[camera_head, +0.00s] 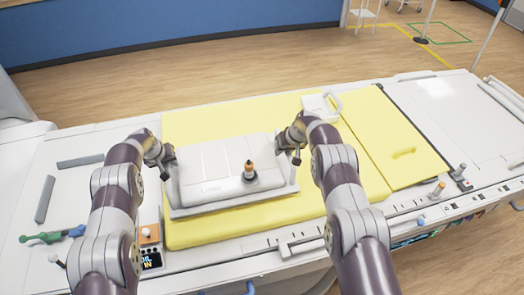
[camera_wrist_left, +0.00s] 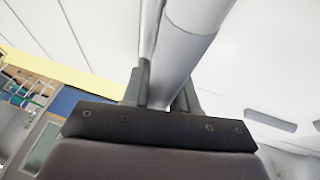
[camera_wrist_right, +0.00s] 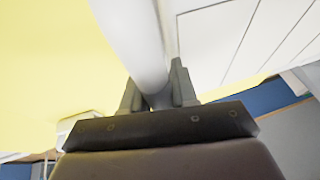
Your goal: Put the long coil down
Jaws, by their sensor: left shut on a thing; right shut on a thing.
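The long coil (camera_head: 225,165) is a white-grey panel with side handles and an orange-tipped knob on its near part. It is over the yellow mat (camera_head: 290,215) in the middle of the table; I cannot tell whether it touches the mat. My left gripper (camera_head: 166,160) is at its left side, shut on a pale round handle bar (camera_wrist_left: 185,50) of the coil. My right gripper (camera_head: 294,150) is at its right side, shut on the opposite handle bar (camera_wrist_right: 135,40). The fingertips are partly hidden behind the bars in both wrist views.
A small white coil with a handle (camera_head: 320,105) lies on the mat behind my right gripper. A yellow pad (camera_head: 390,140) lies at right. Grey bars (camera_head: 45,198) and a green object (camera_head: 45,238) lie on the left white surface. A small control box (camera_head: 150,258) stands at the near left edge.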

